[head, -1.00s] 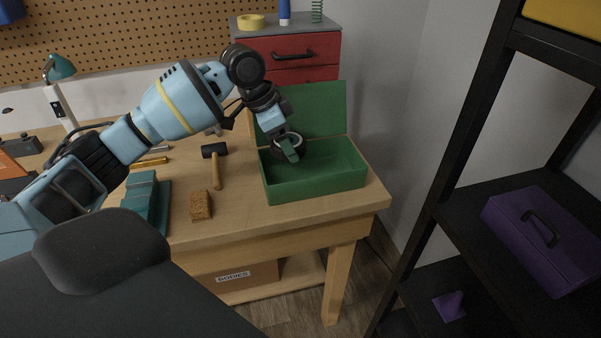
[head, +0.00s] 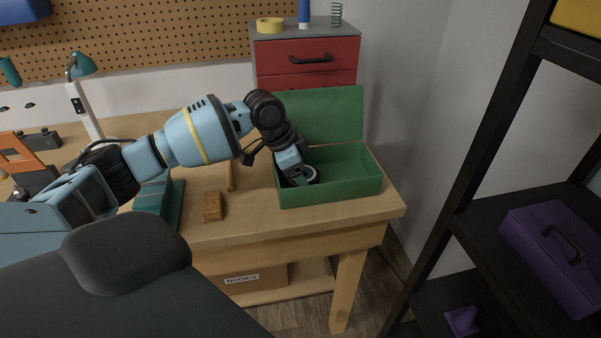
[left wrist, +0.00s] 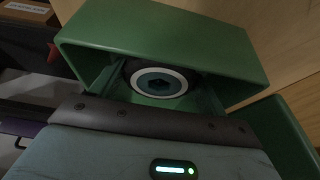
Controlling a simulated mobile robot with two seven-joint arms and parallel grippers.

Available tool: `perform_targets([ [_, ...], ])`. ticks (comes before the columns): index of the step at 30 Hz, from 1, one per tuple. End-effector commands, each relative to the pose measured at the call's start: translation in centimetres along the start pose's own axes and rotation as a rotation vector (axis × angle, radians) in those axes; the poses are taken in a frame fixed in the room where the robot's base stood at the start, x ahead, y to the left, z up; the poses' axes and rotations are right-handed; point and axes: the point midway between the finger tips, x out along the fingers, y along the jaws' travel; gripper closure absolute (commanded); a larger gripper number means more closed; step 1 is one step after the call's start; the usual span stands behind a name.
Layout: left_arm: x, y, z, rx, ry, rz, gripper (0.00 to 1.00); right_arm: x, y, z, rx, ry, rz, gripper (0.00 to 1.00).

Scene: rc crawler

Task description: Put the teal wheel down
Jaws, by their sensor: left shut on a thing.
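The wheel (left wrist: 160,82) has a teal hub, a pale ring and a dark tyre. In the left wrist view it sits between the fingers of my left gripper (left wrist: 158,88). In the head view my left gripper (head: 302,178) is shut on the wheel (head: 311,173), inside the open green box (head: 335,190), towards its left end. The gripper partly hides the wheel, and I cannot tell if the wheel touches the box floor. The box wall (left wrist: 205,52) also shows in the left wrist view. My right gripper is not in view.
The green box stands at the workbench's right end, lid (head: 325,112) raised behind. A brown sponge-like block (head: 213,206) and a teal vise-like object (head: 153,196) lie to its left. A red drawer unit (head: 307,62) stands behind. The box's right half is empty.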

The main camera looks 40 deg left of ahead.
Motion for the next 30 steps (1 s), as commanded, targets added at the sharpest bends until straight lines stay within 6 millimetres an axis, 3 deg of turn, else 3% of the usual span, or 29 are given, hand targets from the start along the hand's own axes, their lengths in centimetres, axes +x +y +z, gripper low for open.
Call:
perform_targets([
  [7,0.2,0.0,0.1,0.000,0.001,0.000,0.48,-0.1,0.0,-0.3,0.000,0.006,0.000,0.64],
  [8,0.2,0.0,0.1,0.000,0.001,0.000,0.22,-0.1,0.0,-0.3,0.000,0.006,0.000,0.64],
  [10,0.2,0.0,0.1,0.000,0.000,0.000,0.16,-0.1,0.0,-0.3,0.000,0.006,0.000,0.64],
  [20,-0.1,0.0,0.0,0.000,0.000,-0.001,0.16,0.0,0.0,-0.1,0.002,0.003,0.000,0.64],
  [26,-2.8,-0.1,-0.1,0.001,0.002,-0.002,0.16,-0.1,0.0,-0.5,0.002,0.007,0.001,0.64],
  [30,-5.8,-0.1,-0.1,0.001,0.003,-0.003,0.16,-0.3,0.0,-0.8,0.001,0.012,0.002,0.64],
])
